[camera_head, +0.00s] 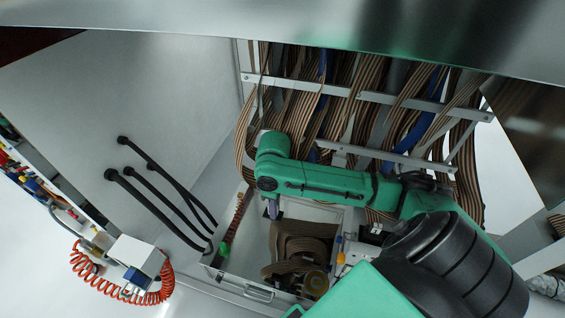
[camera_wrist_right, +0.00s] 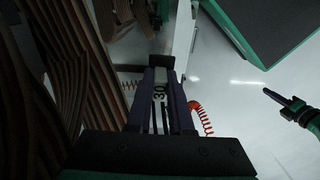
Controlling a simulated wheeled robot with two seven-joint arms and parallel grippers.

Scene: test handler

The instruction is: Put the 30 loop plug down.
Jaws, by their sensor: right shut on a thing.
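The 30 loop plug (camera_wrist_right: 160,92) shows in the right wrist view as a narrow pale strip with a dark "30" on it, between the two dark purple fingers. My right gripper (camera_wrist_right: 165,84) is shut on it. In the head view the right gripper (camera_head: 272,209) points down at the end of my green arm, in front of the ribbon cables. The plug cannot be made out there. In the wrist view a dark tip on a green arm, seemingly my left gripper (camera_wrist_right: 287,101), shows at the right edge; its jaws cannot be made out.
Striped ribbon cables (camera_head: 312,105) hang behind white rails (camera_head: 365,96). More striped cable (camera_head: 300,243) lies below my right gripper. Black hoses (camera_head: 165,195) and an orange coiled hose (camera_head: 165,285) are at the left. A grey panel fills the upper left.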

